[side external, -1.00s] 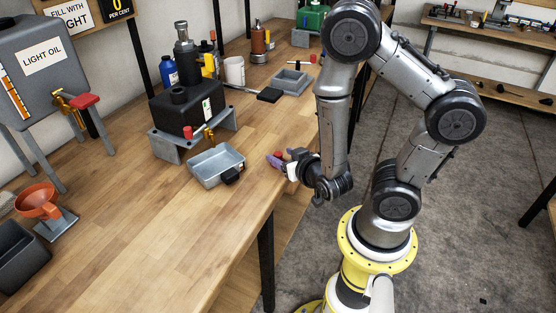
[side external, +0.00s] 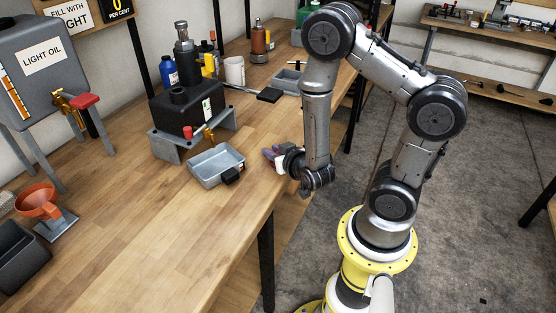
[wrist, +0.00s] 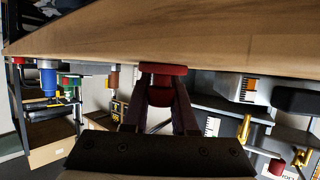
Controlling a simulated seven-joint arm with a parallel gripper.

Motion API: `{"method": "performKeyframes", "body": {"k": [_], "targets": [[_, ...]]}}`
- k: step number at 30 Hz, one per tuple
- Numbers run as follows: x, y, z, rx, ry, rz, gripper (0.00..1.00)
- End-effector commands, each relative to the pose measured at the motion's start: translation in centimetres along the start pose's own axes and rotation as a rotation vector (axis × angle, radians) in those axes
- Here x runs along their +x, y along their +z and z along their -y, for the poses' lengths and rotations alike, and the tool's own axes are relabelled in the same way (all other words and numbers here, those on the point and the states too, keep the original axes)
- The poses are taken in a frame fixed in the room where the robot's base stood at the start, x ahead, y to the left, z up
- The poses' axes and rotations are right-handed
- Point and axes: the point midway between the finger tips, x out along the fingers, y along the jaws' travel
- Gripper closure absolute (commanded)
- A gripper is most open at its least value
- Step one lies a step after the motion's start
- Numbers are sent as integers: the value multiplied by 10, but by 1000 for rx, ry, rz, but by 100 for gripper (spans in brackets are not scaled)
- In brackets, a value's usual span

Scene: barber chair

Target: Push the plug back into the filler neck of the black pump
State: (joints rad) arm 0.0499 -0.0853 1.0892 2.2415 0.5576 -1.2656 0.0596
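The black pump (side external: 186,112) stands on a grey metal stand on the bench. Its short filler neck (side external: 178,93) rises from the front left of its top and looks open. My gripper (side external: 269,154) is at the bench's right edge, low, to the right of the pump and apart from it. In the wrist view a red plug (wrist: 164,76) sits between my fingertips, with the fingers closed on its sides. In the side view the plug is too small or hidden to make out.
A grey tray (side external: 216,167) lies between my gripper and the pump, below a brass tap (side external: 209,136) and a red knob (side external: 188,132). Bottles and a white cup (side external: 234,70) stand behind.

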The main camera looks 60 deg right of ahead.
Motion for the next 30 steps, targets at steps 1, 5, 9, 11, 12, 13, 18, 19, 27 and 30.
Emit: {"method": "performKeyframes", "body": {"k": [1,5,9,11,12,13,18,19,27,30], "targets": [[0,0,0,0,0,0,96],[0,0,0,0,0,0,100],[0,0,0,0,0,0,100],[0,0,0,0,0,0,100],[0,0,0,0,0,0,100],[0,0,0,0,0,0,100],[-3,-8,0,2,0,-2,100],[-4,-11,0,3,0,-4,100],[-22,-54,0,6,-1,-8,100],[-28,-70,0,4,-1,-7,100]]}}
